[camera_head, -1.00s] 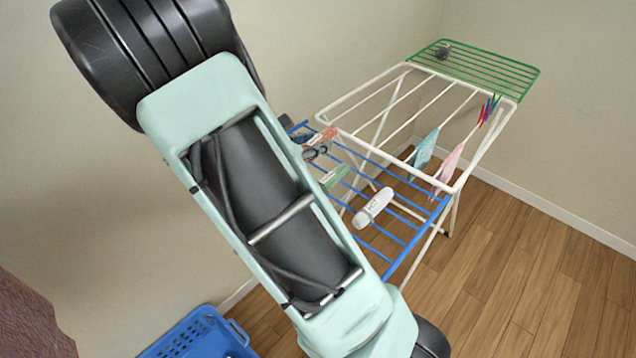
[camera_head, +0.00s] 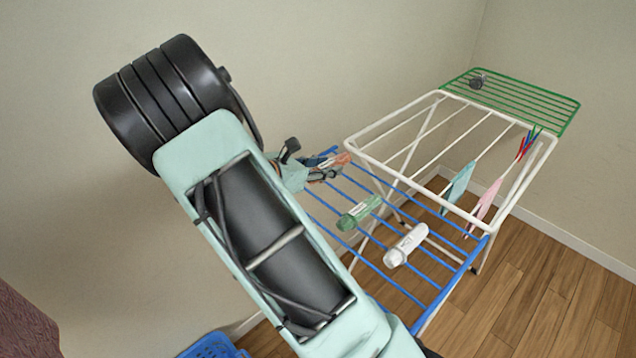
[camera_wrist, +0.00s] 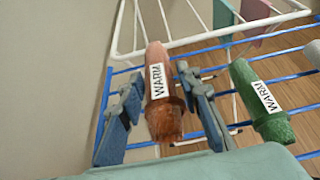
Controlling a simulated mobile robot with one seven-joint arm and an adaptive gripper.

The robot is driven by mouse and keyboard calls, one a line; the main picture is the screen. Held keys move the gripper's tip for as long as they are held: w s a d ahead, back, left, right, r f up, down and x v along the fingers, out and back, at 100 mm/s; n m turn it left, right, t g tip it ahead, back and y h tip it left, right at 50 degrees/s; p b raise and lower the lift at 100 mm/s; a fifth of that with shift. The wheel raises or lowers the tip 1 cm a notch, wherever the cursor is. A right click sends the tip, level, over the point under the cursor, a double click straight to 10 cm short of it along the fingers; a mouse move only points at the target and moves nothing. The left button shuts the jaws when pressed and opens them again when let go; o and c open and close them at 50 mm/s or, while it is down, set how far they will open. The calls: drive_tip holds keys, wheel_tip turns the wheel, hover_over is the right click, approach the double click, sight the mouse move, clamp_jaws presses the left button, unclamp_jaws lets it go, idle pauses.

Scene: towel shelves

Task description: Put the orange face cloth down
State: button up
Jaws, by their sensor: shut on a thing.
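The orange face cloth (camera_wrist: 160,88) is a rolled cloth with a white "WARM" label. In the wrist view it stands between the two blue-grey fingers of my gripper (camera_wrist: 158,80), which is shut on it. In the head view the cloth (camera_head: 343,159) shows at the tip of my gripper (camera_head: 328,172), over the far left part of the blue-barred shelf (camera_head: 398,292) of the drying rack. I cannot tell whether the cloth touches the bars. My arm hides the shelf's near left part.
A green rolled cloth (camera_head: 360,212) labelled "WARM" lies on the blue bars right of my gripper, with a white roll (camera_head: 406,245) beyond it. Teal (camera_head: 457,187) and pink (camera_head: 487,198) cloths hang from the white frame. A blue basket (camera_head: 212,347) is at lower left.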

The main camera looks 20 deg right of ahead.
sight(317, 193)
drive_tip(key=shift+w+a+f, duration=0.2)
drive_tip(key=shift+a+f, duration=0.25)
drive_tip(key=shift+f, duration=0.15)
drive_tip(key=shift+w+a+f, duration=0.2)
drive_tip(key=shift+a+f, duration=0.25)
drive_tip(key=shift+f, duration=0.15)
drive_tip(key=shift+a+f, duration=0.1)
drive_tip(key=shift+f, duration=1.5)
drive_tip(key=shift+f, duration=0.2)
drive_tip(key=o, duration=1.2)
drive_tip(key=shift+r, duration=0.1)
